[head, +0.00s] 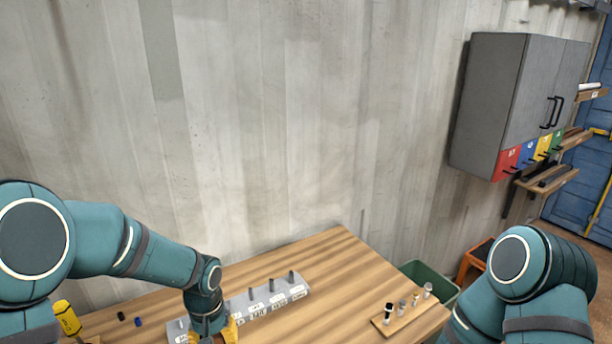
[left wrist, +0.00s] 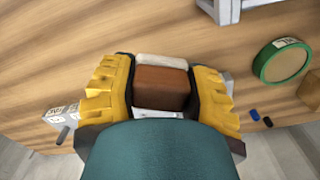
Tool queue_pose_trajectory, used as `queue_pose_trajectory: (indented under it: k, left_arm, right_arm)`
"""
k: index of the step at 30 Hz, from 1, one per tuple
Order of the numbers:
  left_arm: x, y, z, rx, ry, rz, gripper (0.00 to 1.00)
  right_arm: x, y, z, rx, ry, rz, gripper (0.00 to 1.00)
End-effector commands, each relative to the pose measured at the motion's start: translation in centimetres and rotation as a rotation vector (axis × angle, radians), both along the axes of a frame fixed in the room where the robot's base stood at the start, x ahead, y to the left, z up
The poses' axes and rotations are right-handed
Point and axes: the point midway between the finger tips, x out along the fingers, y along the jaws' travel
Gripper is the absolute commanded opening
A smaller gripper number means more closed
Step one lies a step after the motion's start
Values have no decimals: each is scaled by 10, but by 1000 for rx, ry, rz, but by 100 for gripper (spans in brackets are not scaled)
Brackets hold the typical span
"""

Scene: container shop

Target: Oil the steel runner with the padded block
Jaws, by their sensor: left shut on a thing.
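My left gripper (left wrist: 158,98) is shut on a brown block (left wrist: 161,88) with a pale pad along its far edge, seen in the left wrist view. A grey piece (left wrist: 232,10), cut off at the top edge of the left wrist view, may be the steel runner; I cannot tell. My right gripper is out of view.
The grey rack (head: 268,301) with upright pegs stands on the wooden table (head: 330,262). A yellow bottle (head: 67,318) and small black and blue pieces (head: 130,319) are at left. A green-rimmed round tin (left wrist: 283,61) lies nearby. A wooden vial holder (head: 405,318) is at right.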

Motion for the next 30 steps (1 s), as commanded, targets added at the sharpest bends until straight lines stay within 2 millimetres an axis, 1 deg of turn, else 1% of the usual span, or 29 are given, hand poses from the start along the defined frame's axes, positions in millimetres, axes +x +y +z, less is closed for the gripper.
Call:
queue_pose_trajectory:
  k: [1,3,6,8,11,14,17,18,21,24,27,30]
  left_arm:
    - [0,-8,-2,1,-1,-50,21]
    - [-1,-14,-2,3,-1,-96,21]
    - [-1,-18,-2,3,-1,-125,21]
    - [-1,-17,-1,3,-1,-127,21]
    - [0,-8,1,2,-1,-118,21]
    - [0,16,5,0,1,-100,21]
    - [-1,52,11,-1,1,-82,21]
    - [-3,68,13,-3,0,-74,21]
    - [-9,105,18,-2,1,-58,21]
    - [-16,137,23,-1,-1,-44,21]
    - [-23,160,25,1,-1,-35,21]
    - [-28,173,27,2,-1,-31,21]
  right_arm:
    - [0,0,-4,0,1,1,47]
    - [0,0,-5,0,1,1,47]
    - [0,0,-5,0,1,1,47]
    - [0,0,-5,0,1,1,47]
    - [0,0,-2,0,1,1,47]
    - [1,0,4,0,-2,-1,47]
    - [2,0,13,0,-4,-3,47]
    - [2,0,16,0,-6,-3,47]
    - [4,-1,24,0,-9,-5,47]
    - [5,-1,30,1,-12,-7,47]
    - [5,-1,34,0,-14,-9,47]
    - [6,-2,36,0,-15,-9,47]
